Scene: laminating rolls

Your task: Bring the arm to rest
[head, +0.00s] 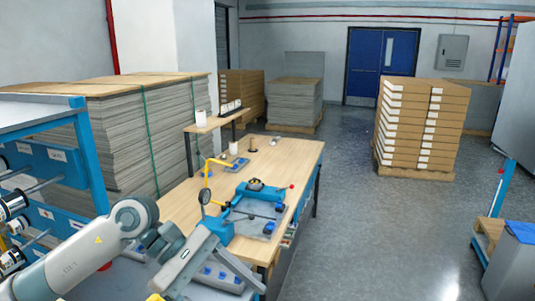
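My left arm (75,262) comes in from the lower left, its grey-white links bent in front of the near end of the wooden workbench (295,160). I cannot make out the fingers of my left gripper in the head view. My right arm and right gripper are outside the view. The arm hides part of the bench's near end and the floor there.
A blue rack with rolls (55,160) is close on the left. Stacked boxes (420,125) stand at the back right. The grey floor (385,225) right of the bench is clear.

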